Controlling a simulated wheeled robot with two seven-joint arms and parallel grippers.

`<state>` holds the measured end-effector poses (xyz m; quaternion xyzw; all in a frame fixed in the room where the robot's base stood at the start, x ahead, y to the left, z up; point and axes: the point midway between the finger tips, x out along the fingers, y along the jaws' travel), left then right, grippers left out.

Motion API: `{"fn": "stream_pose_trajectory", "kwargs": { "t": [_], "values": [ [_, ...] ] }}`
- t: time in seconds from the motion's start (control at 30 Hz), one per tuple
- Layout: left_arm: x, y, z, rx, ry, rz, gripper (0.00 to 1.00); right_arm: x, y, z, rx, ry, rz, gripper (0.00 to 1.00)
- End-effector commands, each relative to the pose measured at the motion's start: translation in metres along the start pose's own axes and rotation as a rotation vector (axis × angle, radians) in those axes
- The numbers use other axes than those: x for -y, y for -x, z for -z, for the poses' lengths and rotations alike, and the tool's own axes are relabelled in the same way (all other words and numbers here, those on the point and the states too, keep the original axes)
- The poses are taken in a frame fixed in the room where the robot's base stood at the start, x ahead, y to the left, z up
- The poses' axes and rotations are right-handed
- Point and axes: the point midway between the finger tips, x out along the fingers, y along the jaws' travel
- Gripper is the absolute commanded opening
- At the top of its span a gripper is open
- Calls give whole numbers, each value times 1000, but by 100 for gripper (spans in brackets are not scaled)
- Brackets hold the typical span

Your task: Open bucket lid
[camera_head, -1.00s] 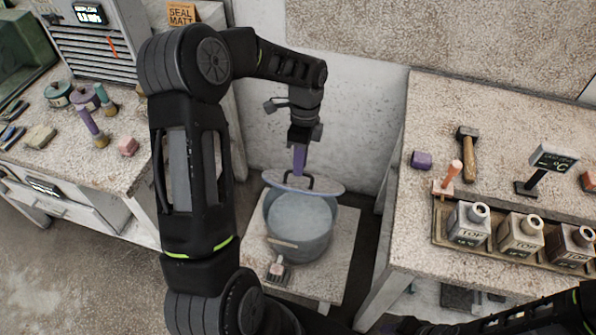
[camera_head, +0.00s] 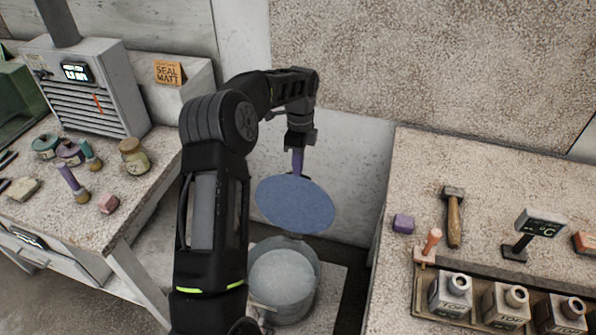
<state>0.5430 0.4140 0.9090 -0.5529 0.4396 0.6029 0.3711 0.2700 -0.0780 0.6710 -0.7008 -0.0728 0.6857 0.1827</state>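The bucket (camera_head: 310,268) stands on a low stand between two benches, with its top uncovered and a pale grey surface showing inside. Its round blue-grey lid (camera_head: 296,206) is in the air above and behind the bucket, apart from it, steeply tilted with its flat face towards me. My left gripper (camera_head: 298,168) is at the lid's upper edge, pointing down, and appears closed on the lid's handle; the handle is mostly hidden behind the disc. My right gripper is not in view.
On the right bench (camera_head: 400,180) are a hammer (camera_head: 453,215), a purple block (camera_head: 403,223) and a tray (camera_head: 420,303) of bottles. The left bench (camera_head: 40,215) holds jars, brushes and a grey vented machine (camera_head: 85,90). A wall is close behind the lid.

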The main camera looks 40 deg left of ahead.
Motion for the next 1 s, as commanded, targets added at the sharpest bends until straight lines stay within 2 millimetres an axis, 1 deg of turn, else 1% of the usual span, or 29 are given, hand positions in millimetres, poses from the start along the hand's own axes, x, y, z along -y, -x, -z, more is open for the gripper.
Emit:
{"fn": "stream_pose_trajectory", "kwargs": {
  "t": [0.03,0.4,0.57,0.77,0.87,1.0],
  "values": [
    [-18,-38,0,1,5,-87,0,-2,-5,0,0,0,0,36],
    [-17,-38,0,1,6,-90,0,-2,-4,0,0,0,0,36],
    [-17,-38,0,1,5,-90,14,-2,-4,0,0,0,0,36],
    [-16,-33,-1,2,5,-84,30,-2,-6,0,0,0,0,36],
    [-15,-22,-1,2,5,-75,31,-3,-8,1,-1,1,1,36],
    [-12,2,-1,3,5,-56,31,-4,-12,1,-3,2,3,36]
  ]
}}
